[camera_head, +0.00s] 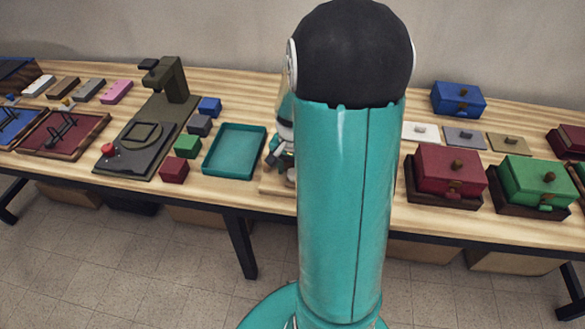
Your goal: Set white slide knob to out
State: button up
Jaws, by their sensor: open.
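A flat white plate (424,136) lies on the table just right of my arm. A small pale knob (420,129) sits near its middle. My arm stands close in front of its left side, so I cannot tell whether part of it is hidden. My gripper (273,156) shows partly at the left edge of my arm, over the table beside the teal tray. It is open, and I see nothing held in it. It is well to the left of the white plate, apart from it.
A blue-grey plate (466,138) and a tan plate (509,143), each with a knob, lie right of the white one. A red box (450,172) and a green box (537,182) stand in front, a blue box (458,98) behind. The teal tray (235,150) is at left.

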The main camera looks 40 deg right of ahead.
aim_at(292, 173)
notch_tip(292, 173, up, 14)
dwell(0.5)
jog(key=shift+f, duration=0.15)
jog(key=s+a+r+n+t, duration=0.2)
jog(key=a+n, duration=0.2)
jog(key=a, duration=0.4)
jog(key=s+a+r+n+t, duration=0.1)
jog(key=s+a+r+n, duration=0.2)
jog(key=a, duration=0.5)
jog(key=s+a+r+n+t, duration=0.2)
jog(key=a+n, duration=0.3)
jog(key=a, duration=0.3)
jog(key=shift+s+r+n+t, duration=0.3)
jog(key=shift+s+r, duration=0.1)
jog(key=shift+s, duration=0.35)
